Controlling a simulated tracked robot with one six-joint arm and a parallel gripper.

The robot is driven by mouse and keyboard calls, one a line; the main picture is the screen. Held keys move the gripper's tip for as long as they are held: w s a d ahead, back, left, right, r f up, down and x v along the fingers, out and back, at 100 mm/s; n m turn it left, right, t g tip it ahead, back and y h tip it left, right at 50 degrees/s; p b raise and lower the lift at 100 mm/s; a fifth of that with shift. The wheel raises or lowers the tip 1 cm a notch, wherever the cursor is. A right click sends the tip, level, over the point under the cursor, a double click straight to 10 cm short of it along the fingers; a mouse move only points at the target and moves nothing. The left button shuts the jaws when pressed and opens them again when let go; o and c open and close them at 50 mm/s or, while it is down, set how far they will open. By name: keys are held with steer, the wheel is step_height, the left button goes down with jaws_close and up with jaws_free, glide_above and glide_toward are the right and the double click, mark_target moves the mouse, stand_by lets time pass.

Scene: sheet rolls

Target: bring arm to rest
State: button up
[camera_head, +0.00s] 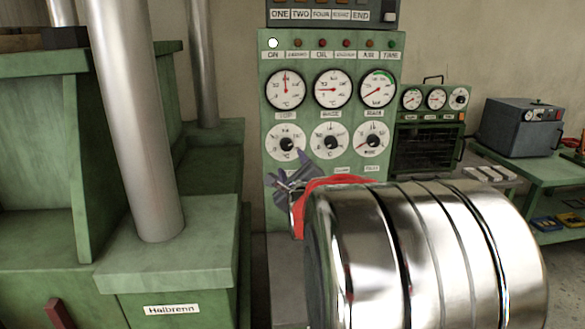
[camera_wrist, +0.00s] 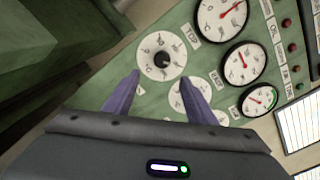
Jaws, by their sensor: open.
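My gripper (camera_head: 292,180) is in front of the lower left of a green control panel (camera_head: 308,114). Its two purple-grey fingers also show in the wrist view (camera_wrist: 160,80), spread apart with nothing held between them. A round white dial with a black knob (camera_wrist: 162,58) lies just beyond the fingertips. It appears to be the leftmost lower dial (camera_head: 286,142) in the head view. I cannot tell how far the tips are from the panel. My shiny banded arm, with a red ring, fills the lower right of the head view and hides the panel's lower part.
A green machine with metal columns (camera_head: 168,185) and a plate reading "Halbrenn" (camera_head: 172,309) stands close on the left. A small gauge unit (camera_head: 432,100) is right of the panel. A grey box (camera_head: 518,125) stands on a green bench (camera_head: 550,172) at the far right.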

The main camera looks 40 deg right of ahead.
steer(key=shift+s+a, duration=0.2)
steer(key=shift+s, duration=0.05)
stand_by(0.6)
step_height(320, 180, down, 10)
steer(key=s+a+n+g+y, duration=0.1)
steer(key=s+n+g+y, duration=0.2)
steer(key=n, duration=0.5)
steer(key=s+a+f+n+g+y, duration=0.2)
steer(key=s+a+f+n+g, duration=0.25)
steer(key=a+n, duration=0.45)
steer(key=s+a+n+y, duration=0.1)
steer(key=s+a+n, duration=0.4)
steer(key=a, duration=0.4)
steer(key=s+a+r+n+g+y, duration=0.1)
steer(key=s+a+n+y, duration=0.1)
steer(key=s+a+n, duration=0.4)
steer(key=s+a+r+n+g+y, duration=0.1)
steer(key=s+a+n, duration=0.4)
steer(key=a, duration=0.7)
steer(key=shift+s+n+y, duration=0.25)
steer(key=shift+n+y, duration=0.15)
steer(key=shift+y, duration=0.1)
